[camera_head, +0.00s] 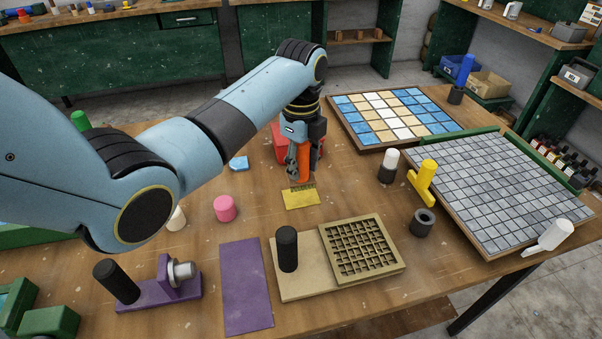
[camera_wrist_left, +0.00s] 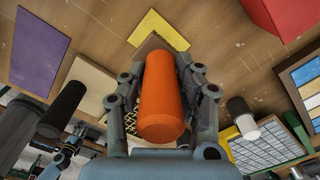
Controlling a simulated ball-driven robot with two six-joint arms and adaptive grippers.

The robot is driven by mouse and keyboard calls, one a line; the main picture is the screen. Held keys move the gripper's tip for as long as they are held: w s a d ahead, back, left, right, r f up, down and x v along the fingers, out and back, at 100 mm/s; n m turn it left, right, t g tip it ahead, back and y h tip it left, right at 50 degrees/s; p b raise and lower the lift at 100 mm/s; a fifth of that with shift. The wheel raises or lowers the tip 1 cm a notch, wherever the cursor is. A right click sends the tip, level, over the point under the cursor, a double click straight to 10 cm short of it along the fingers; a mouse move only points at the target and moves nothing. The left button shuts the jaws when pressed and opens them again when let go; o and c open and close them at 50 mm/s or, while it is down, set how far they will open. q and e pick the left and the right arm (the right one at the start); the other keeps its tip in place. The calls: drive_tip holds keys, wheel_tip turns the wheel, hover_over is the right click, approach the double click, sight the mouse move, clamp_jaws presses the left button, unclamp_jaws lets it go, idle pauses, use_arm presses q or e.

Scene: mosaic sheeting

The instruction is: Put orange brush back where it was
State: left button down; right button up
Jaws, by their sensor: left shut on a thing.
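My left gripper (camera_head: 304,158) is shut on the orange brush (camera_head: 303,163), gripping its handle. The brush hangs upright with its bristle end down, just over the back edge of a yellow pad (camera_head: 302,200). I cannot tell whether the bristles touch the pad or the table. In the left wrist view the orange brush (camera_wrist_left: 162,100) sits between both fingers, handle end toward the camera, with the yellow pad (camera_wrist_left: 160,30) beyond it. The fingers hide the sides of the handle.
A red box (camera_head: 282,148) stands close behind the gripper. A white-and-black cylinder (camera_head: 388,164), yellow tool (camera_head: 424,182) and grey tile sheet (camera_head: 500,185) are to the right. A black-handled beige float (camera_head: 290,282) lies in front, beside a purple mat (camera_head: 246,300).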

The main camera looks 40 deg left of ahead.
sight(301, 178)
use_arm(q)
drive_tip(key=shift+s+f, duration=0.1)
drive_tip(key=shift+f, duration=1.85)
drive_tip(key=shift+f, duration=0.2)
drive_tip(key=c, duration=0.9)
unclamp_jaws()
drive_tip(key=shift+c, duration=0.2)
wheel_tip(301, 178, up, 12)
drive_tip(key=shift+r, duration=0.25)
drive_tip(key=shift+f, duration=0.1)
